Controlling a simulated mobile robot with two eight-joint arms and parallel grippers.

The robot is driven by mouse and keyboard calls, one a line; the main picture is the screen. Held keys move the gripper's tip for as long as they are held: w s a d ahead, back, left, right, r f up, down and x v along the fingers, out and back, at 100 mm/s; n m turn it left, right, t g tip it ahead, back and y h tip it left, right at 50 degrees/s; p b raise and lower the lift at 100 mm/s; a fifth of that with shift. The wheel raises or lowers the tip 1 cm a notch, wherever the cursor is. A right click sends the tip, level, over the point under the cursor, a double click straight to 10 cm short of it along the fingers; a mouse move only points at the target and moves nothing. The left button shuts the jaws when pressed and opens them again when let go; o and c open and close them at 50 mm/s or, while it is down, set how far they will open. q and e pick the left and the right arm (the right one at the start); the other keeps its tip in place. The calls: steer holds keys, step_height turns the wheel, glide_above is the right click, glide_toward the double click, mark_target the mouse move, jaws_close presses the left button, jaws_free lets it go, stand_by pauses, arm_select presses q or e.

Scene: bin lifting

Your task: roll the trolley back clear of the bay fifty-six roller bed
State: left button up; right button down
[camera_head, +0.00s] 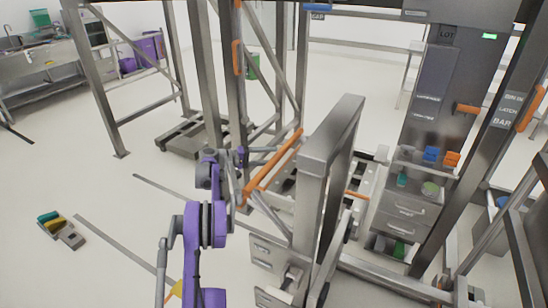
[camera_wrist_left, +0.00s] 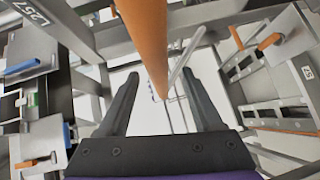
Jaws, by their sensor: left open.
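The trolley appears as a grey metal frame (camera_head: 325,150) with a long orange push bar (camera_head: 273,160) on its left side, at the middle of the head view. My left gripper (camera_head: 243,172) is at the near end of this bar. In the left wrist view, the orange bar (camera_wrist_left: 145,35) runs down from the top between the two dark fingers of the left gripper (camera_wrist_left: 163,90). The fingers stand apart, with gaps beside the bar. A pale metal bed (camera_head: 368,182) lies behind the frame, partly hidden; I cannot tell whether it is the bay fifty-six bed. My right gripper is not seen.
Tall steel posts (camera_head: 207,75) stand behind the left gripper. A low grey platform (camera_head: 190,135) sits at their foot. A small tray (camera_head: 60,229) lies on the floor at left. Floor left of my arm is mostly clear.

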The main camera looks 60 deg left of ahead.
arm_select(q)
steer(key=v, duration=0.8)
steer(key=shift+s+b, duration=0.25)
steer(key=shift+b, duration=0.1)
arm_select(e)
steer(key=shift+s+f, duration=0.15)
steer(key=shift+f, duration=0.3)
